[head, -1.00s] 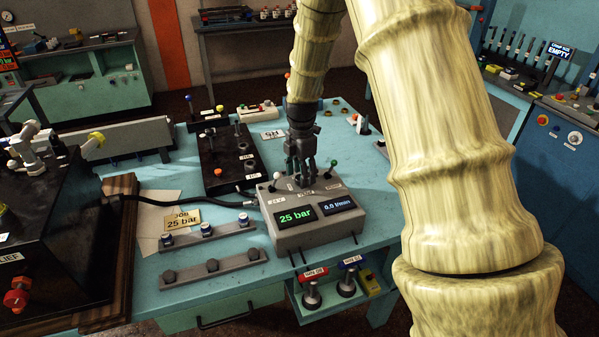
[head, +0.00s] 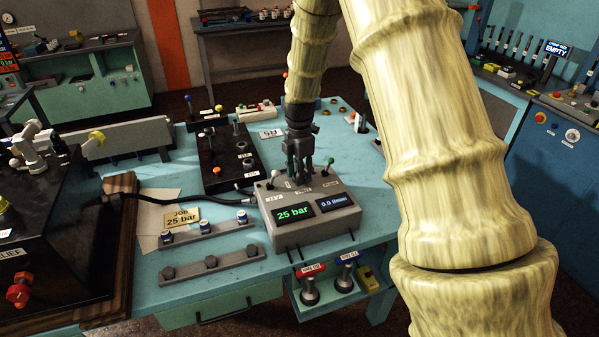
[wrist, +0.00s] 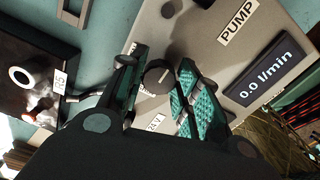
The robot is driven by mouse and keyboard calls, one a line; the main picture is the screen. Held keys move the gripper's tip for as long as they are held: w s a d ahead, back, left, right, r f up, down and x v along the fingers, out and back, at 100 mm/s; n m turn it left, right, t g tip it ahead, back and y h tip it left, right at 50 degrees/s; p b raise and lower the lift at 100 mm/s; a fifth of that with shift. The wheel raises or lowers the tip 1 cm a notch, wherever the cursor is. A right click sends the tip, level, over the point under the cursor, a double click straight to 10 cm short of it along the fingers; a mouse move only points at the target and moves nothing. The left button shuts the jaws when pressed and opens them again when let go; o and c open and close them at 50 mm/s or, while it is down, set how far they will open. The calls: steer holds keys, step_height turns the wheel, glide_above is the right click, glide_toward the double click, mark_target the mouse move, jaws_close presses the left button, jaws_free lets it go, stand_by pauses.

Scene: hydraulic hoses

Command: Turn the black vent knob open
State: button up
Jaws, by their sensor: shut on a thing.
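The black vent knob (wrist: 154,76) shows in the wrist view, a small round dial with a pale pointer line, on the grey control box (wrist: 195,38). My gripper (wrist: 160,68) is shut on the knob, with one teal-padded finger on each side of it. In the head view my gripper (head: 299,178) points down onto the top of the grey control box (head: 318,229), behind its displays. The fingers hide the knob there. The box displays read 25 bar and 0.0 l/min.
A black valve block (head: 225,160) with upright levers is behind to the left. A black hose (head: 170,199) runs to the box.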

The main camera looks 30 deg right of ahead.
steer(key=shift+r, duration=0.1)
steer(key=m+p, duration=0.1)
steer(key=m, duration=0.7)
steer(key=shift+r+m+p, duration=0.1)
steer(key=shift+m+p, duration=0.2)
steer(key=shift+p, duration=0.1)
steer(key=m, duration=0.4)
steer(key=shift+m+p, duration=0.3)
steer(key=shift+w+a+m+p, duration=0.1)
steer(key=shift+m+p, duration=0.2)
steer(key=shift+m, duration=1.9)
steer(key=o, duration=0.9)
steer(key=shift+o, duration=0.5)
